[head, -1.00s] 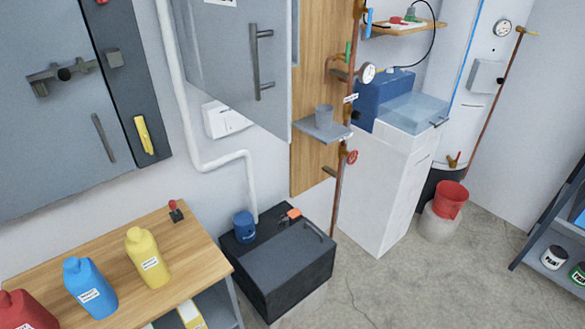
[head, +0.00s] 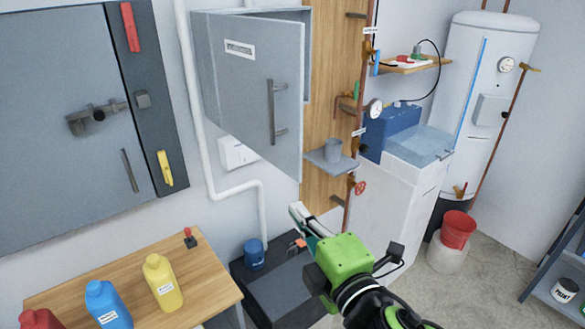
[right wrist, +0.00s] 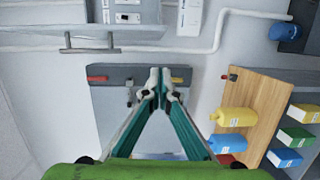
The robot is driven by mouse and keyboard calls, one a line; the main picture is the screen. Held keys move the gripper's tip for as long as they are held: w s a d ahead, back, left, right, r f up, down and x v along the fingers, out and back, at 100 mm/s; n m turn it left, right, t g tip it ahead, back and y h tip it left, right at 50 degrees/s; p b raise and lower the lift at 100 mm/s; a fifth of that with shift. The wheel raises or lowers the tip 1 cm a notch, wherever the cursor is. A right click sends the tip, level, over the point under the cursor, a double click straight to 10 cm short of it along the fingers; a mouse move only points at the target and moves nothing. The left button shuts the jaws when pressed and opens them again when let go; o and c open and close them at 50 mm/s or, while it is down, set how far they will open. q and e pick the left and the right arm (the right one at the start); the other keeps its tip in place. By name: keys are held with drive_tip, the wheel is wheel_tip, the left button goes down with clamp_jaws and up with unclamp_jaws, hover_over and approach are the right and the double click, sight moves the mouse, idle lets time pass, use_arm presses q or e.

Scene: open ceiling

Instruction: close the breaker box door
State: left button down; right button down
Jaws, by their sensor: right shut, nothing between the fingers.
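The breaker box (head: 308,40) is on the wall at the upper middle of the head view. Its grey door (head: 235,95) stands open, swung out from the box, with a label and a dark bar handle (head: 272,112). My right gripper (head: 298,212) is below the door's lower edge, apart from it, with its fingers shut and empty. In the right wrist view, the shut fingertips (right wrist: 161,78) are at the middle. The door's handle (right wrist: 90,43) shows at the upper left there, near what look like breakers (right wrist: 127,17). My left gripper is out of view.
A large grey cabinet (head: 55,150) is on the left wall. A wooden table (head: 130,275) with several bottles stands below it. A white pipe (head: 195,150) runs behind the door.

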sight(294, 173)
drive_tip(key=shift+n+y, duration=0.3)
drive_tip(key=w+b, duration=0.1)
drive_tip(key=w, duration=0.2)
drive_tip(key=w+a+r+b, duration=0.1)
drive_tip(key=w, duration=0.2)
drive_tip(key=w+r+b, duration=0.1)
drive_tip(key=w, duration=0.2)
drive_tip(key=shift+w+a+r+b, duration=0.2)
drive_tip(key=shift+w+a+b, duration=0.15)
drive_tip(key=shift+b, duration=0.05)
drive_tip(key=shift+w+d, duration=0.1)
drive_tip(key=shift+d, duration=0.25)
drive_tip(key=shift+a+f, duration=0.1)
drive_tip(key=shift+a, duration=0.05)
drive_tip(key=shift+w, duration=0.1)
